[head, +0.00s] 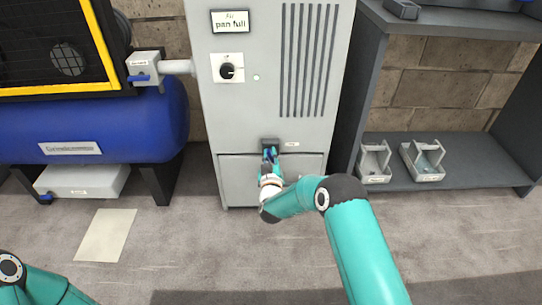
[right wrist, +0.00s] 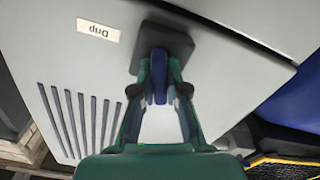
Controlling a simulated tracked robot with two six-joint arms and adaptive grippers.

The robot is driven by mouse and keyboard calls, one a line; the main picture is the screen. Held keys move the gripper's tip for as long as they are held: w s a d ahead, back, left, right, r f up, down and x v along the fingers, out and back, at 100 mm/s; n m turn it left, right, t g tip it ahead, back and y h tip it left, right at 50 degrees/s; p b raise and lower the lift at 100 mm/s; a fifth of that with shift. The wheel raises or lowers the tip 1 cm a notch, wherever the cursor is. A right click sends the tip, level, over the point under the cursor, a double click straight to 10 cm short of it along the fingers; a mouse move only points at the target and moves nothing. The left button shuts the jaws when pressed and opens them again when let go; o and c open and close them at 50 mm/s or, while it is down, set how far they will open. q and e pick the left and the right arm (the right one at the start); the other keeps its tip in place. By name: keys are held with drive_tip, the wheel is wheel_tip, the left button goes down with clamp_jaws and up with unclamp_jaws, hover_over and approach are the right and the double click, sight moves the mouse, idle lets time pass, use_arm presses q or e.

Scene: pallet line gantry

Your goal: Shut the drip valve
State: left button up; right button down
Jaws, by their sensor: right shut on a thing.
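The drip valve is a dark grey block (head: 270,143) with a blue lever (head: 270,153) on the front of the grey cabinet, beside a small label. In the right wrist view the label reads "Drip" (right wrist: 98,30), upside down, and the blue lever (right wrist: 159,75) stands out from the dark block (right wrist: 163,43). My right gripper (head: 269,158) is at the valve, and in the right wrist view its fingers (right wrist: 158,88) are shut on the lever from both sides. In the head view the lever points downward, partly hidden by the gripper. My left gripper is outside the view.
The cabinet (head: 235,120) has a "pan full" panel (head: 231,21) and a black knob (head: 228,71). A blue tank (head: 100,125) with another blue-handled valve (head: 145,72) stands left. A shelf with two trays (head: 374,160) (head: 423,160) stands right. A pale mat (head: 105,235) lies on the floor.

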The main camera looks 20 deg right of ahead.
drive_tip(key=n, duration=0.6)
drive_tip(key=shift+a+f, duration=0.1)
drive_tip(key=shift+a, duration=0.15)
drive_tip(key=n+p, duration=0.1)
drive_tip(key=n, duration=0.4)
drive_tip(key=shift+a+f+n, duration=0.1)
drive_tip(key=shift+a+n, duration=0.05)
drive_tip(key=shift+n, duration=0.15)
drive_tip(key=shift+f+n, duration=0.1)
drive_tip(key=shift+n, duration=0.9)
drive_tip(key=shift+a, duration=0.15)
drive_tip(key=c, duration=1.4)
unclamp_jaws()
drive_tip(key=shift+f, duration=0.1)
drive_tip(key=shift+o, duration=1.1)
drive_tip(key=shift+d, duration=0.2)
